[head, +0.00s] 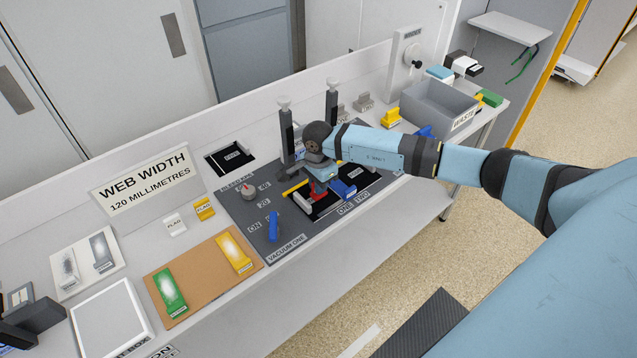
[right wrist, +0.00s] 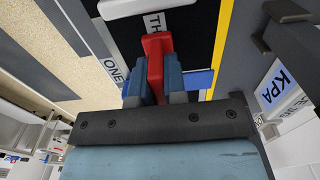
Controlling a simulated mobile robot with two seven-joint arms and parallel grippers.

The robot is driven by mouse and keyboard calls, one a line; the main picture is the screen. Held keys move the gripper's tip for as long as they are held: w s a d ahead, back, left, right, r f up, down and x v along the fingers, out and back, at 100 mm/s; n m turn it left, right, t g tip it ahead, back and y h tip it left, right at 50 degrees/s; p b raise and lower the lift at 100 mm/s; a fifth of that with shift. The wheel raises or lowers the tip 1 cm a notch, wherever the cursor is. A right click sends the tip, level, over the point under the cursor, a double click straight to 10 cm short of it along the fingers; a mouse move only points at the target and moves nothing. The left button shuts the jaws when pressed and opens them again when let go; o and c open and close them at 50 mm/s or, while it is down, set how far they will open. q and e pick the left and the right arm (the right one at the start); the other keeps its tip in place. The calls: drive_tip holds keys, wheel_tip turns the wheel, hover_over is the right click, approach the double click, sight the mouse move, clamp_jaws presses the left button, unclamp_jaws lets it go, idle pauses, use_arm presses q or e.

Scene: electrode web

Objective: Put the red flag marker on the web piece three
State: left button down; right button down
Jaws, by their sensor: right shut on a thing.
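My right gripper (head: 319,188) is shut on the red flag marker (right wrist: 158,58), which sits between its two blue-grey fingers in the right wrist view. The red marker also shows in the head view (head: 318,194), just under the gripper at the black web (right wrist: 120,38). A partly hidden label beginning "TH" (right wrist: 155,22) lies right beside the red marker. A label "ONE" (right wrist: 115,70) lies to its left. I cannot tell whether the marker touches the web.
A white block (head: 302,204) and a blue block (head: 344,189) stand close on either side of the gripper. Two dark posts (head: 287,135) rise behind. A blue lever (head: 273,226) and a dial (head: 249,193) are left. A grey waste bin (head: 418,110) stands right.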

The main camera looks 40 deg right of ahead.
drive_tip(key=shift+f, duration=0.1)
drive_tip(key=shift+f, duration=0.15)
drive_tip(key=c, duration=1.2)
unclamp_jaws()
drive_tip(key=shift+o, duration=0.2)
